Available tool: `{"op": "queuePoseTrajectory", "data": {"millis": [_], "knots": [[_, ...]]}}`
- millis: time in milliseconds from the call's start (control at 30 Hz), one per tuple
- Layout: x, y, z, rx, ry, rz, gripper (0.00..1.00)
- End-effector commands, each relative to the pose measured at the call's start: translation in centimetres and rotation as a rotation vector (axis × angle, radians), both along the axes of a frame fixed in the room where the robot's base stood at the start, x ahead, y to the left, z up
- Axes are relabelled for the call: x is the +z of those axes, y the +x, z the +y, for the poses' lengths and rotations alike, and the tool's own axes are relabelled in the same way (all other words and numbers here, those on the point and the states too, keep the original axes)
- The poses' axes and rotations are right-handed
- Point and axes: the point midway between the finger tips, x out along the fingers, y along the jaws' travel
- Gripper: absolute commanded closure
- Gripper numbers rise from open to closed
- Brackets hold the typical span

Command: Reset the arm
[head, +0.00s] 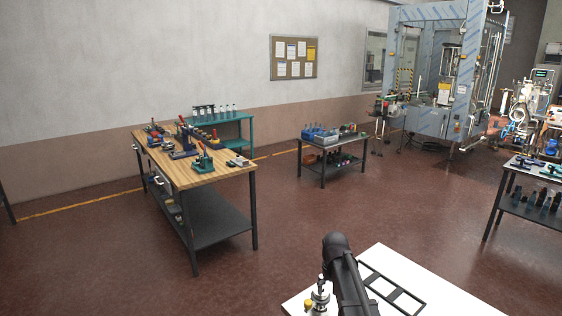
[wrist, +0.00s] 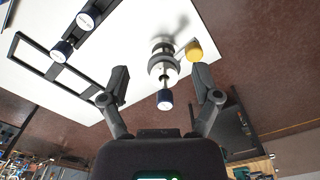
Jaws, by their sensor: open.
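My gripper (wrist: 162,74) is open in the wrist view, its two dark fingers spread wide apart. A silver and white fixture (wrist: 161,62) shows in the gap between the fingers, with a dark blue-capped piece (wrist: 165,99) at its near end. Neither finger visibly touches it. In the head view, my dark arm comes down over the white tabletop (head: 398,262), and the silver fixture (head: 319,297) stands just left of it. The gripper's fingers are not clear there.
A yellow-capped piece (wrist: 194,51) is beside the fixture. A black frame (wrist: 50,66) lies on the white top, with blue-capped pieces (wrist: 61,51) at it. A wooden workbench (head: 190,172) and a low table (head: 335,142) stand farther off, with open red floor between.

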Motion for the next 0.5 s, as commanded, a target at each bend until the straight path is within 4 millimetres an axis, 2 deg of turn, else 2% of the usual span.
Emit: {"op": "queuePoseTrajectory", "data": {"millis": [33,200,400,500], "knots": [[-1.2,-2.7,-0.1,-0.003,0.0,0.0,0.19],[-3.1,-8.2,-0.3,-0.013,0.0,0.0,0.19],[-5.0,-13.9,-0.5,-0.024,0.0,0.0,0.19],[-5.6,-15.8,-0.6,-0.028,0.0,0.0,0.19]]}}
